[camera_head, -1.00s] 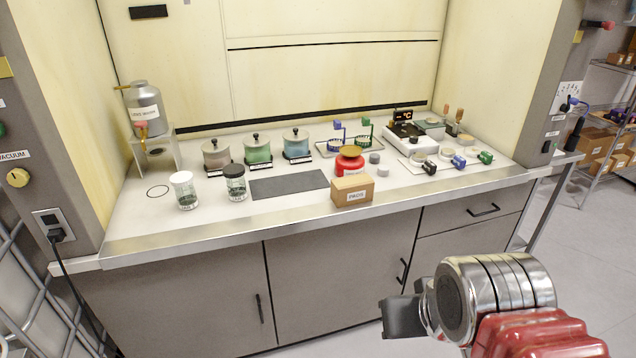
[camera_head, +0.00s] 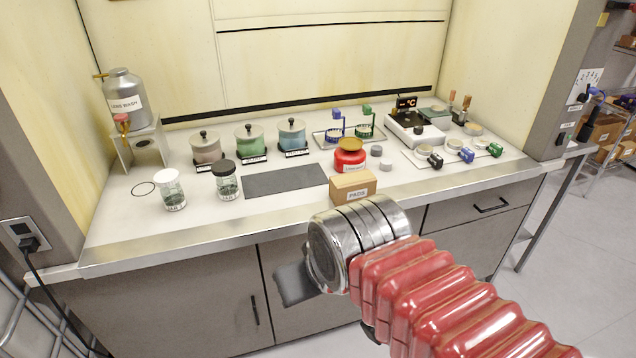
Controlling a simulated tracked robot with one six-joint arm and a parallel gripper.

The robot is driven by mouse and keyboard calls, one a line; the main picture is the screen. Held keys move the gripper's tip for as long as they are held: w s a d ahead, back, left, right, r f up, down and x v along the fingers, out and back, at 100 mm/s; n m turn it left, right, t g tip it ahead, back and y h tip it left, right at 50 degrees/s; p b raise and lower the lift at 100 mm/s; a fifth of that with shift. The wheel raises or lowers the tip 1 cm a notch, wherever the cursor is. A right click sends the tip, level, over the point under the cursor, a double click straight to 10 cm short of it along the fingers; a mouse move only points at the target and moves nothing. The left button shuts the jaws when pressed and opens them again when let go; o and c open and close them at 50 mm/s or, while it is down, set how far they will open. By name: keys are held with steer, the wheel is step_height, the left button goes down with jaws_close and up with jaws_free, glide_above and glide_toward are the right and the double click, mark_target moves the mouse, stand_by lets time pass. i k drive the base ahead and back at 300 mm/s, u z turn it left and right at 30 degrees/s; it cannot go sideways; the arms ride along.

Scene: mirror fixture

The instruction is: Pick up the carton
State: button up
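The carton (camera_head: 353,188) is a small tan box with a white label reading PADS. It sits upright near the front edge of the white bench top, just in front of a red jar. My gripper (camera_head: 290,284) is a dark grey shape below and to the left of the carton, in front of the cabinet doors, apart from the carton. My wrist hides most of it, so its fingers cannot be made out. My wrist's silver end comes close below the carton in the picture.
The red jar (camera_head: 349,160) and small grey cylinders (camera_head: 385,165) stand close behind the carton. A dark mat (camera_head: 286,181) lies to its left, with two lidded glass jars (camera_head: 172,192) (camera_head: 226,182) beyond. The metal front edge (camera_head: 180,247) of the bench (camera_head: 120,222) lies below the carton.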

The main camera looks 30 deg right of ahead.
mark_target(344, 188)
steer(key=u, duration=0.6)
steer(key=i, duration=0.9)
steer(key=u, duration=0.5)
